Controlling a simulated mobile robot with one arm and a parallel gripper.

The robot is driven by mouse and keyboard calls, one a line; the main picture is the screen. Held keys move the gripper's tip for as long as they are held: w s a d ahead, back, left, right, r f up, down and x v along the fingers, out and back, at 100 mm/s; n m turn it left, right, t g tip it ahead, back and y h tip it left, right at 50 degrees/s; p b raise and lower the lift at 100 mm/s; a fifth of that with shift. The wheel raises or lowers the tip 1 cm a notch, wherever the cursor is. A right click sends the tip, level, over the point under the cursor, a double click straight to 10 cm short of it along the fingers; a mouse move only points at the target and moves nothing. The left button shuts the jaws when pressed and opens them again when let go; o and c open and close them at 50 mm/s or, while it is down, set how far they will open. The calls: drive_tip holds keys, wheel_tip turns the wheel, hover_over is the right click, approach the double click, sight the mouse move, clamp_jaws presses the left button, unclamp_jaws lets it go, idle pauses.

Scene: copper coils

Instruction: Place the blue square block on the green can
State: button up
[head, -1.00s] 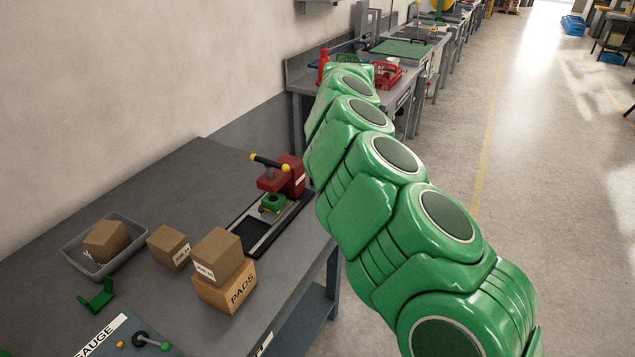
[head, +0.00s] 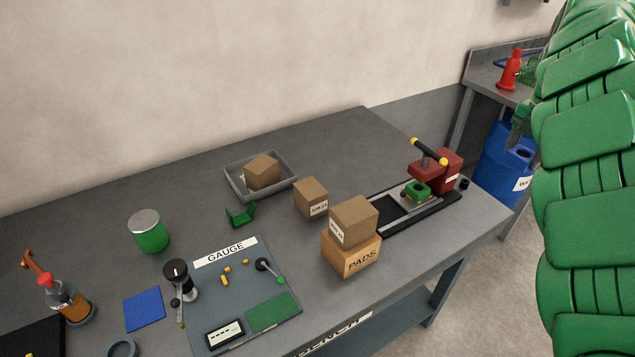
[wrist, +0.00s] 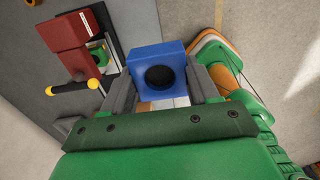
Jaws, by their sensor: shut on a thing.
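The blue square block (wrist: 158,60) has a dark round hole in its face. In the wrist view it sits between the two grey fingers of my gripper (wrist: 161,84), which is shut on it. The gripper's fingers and the block cannot be made out in the head view, where my green arm fills the right edge. The green can (head: 152,238) has a silver lid and stands upright on the left part of the grey bench, well apart from the arm. Its top is bare.
A flat blue square (head: 144,309), a dispenser bottle (head: 67,301) and a gauge board (head: 238,252) lie around the can's front. A grey tray (head: 233,184), stacked cardboard boxes (head: 351,255) and a red clamp fixture (head: 424,174) stand farther right. Bare bench lies behind the can.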

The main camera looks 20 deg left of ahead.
drive_tip(key=shift+w+a+r, duration=0.1)
drive_tip(key=shift+a+r, duration=0.35)
drive_tip(key=shift+r, duration=0.4)
drive_tip(key=s+a+n, duration=0.2)
drive_tip(key=a+n, duration=0.2)
drive_tip(key=a, duration=1.7)
drive_tip(key=s+a+n, duration=0.3)
drive_tip(key=a, duration=1.9)
drive_tip(key=s+a+n, duration=0.7)
drive_tip(key=s+a, duration=2.3)
hover_over(145, 228)
drive_tip(key=shift+f, duration=7.35)
